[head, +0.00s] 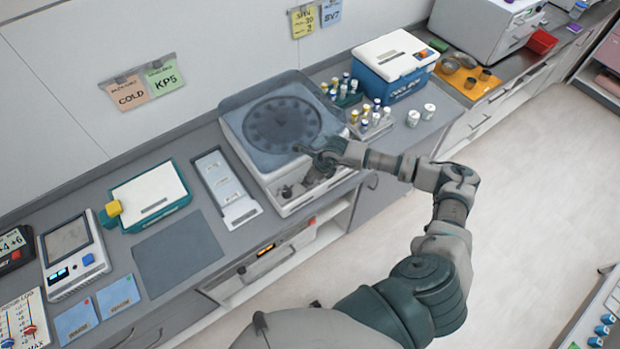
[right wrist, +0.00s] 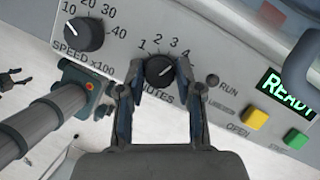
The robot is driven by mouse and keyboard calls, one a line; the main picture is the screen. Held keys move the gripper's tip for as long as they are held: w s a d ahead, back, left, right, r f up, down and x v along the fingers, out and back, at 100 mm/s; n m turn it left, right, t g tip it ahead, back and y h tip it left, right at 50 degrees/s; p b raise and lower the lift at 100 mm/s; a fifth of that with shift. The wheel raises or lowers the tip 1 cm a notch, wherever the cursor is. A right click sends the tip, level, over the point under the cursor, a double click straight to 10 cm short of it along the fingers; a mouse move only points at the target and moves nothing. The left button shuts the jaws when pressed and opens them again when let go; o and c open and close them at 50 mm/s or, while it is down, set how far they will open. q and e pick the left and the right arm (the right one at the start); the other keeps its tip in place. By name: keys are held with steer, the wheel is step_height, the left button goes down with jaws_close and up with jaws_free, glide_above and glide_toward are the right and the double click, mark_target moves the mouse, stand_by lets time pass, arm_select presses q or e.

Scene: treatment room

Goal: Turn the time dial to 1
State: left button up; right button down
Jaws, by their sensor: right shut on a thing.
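The time dial (right wrist: 160,71) is a black knob on the centrifuge's light grey front panel, in the right wrist view. The numbers 1 to 4 arc above it and a partly covered MINUTES label lies below. Its white pointer mark seems to face up and right; the exact number is hard to tell. My right gripper (right wrist: 160,86) is shut on the dial, a finger on each side. In the head view, the right gripper (head: 322,163) is at the front of the centrifuge (head: 233,128), and the dial is hidden there.
The speed dial (right wrist: 84,34) is left of the time dial. A RUN lamp (right wrist: 212,80), a yellow button (right wrist: 257,119), a green button (right wrist: 296,139) and a READY display (right wrist: 288,92) are to its right. Vial racks (head: 372,128) stand right of the centrifuge.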

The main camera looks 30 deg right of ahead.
steer(key=n+g+b, duration=0.1)
steer(key=n+b, duration=0.2)
steer(key=n+g+y+b, duration=0.1)
steer(key=n+b, duration=0.3)
steer(key=n+g+y+b, duration=0.1)
steer(key=n+b, duration=0.2)
steer(key=shift+w+d+f+n+b, duration=0.1)
steer(key=shift+w+f+n+b, duration=0.1)
steer(key=shift+w+n+b, duration=0.1)
arm_select(q)
step_height(320, 180, down, 12)
steer(key=s+f+b, duration=0.1)
arm_select(e)
steer(key=shift+n+g, duration=0.5)
steer(key=shift+n, duration=0.3)
steer(key=shift+n+b, duration=0.4)
steer(key=shift+b, duration=0.1)
steer(key=shift+r+n+g+b, duration=0.1)
steer(key=shift+n+g+b, duration=0.45)
steer(key=shift+n, duration=0.25)
arm_select(q)
steer(key=w+d+r, duration=0.1)
steer(key=w, duration=0.6)
steer(key=shift+d+r+b, duration=0.25)
steer(key=shift+r+b, duration=0.1)
arm_select(e)
steer(key=shift+r+n, duration=0.1)
steer(key=shift+n, duration=0.3)
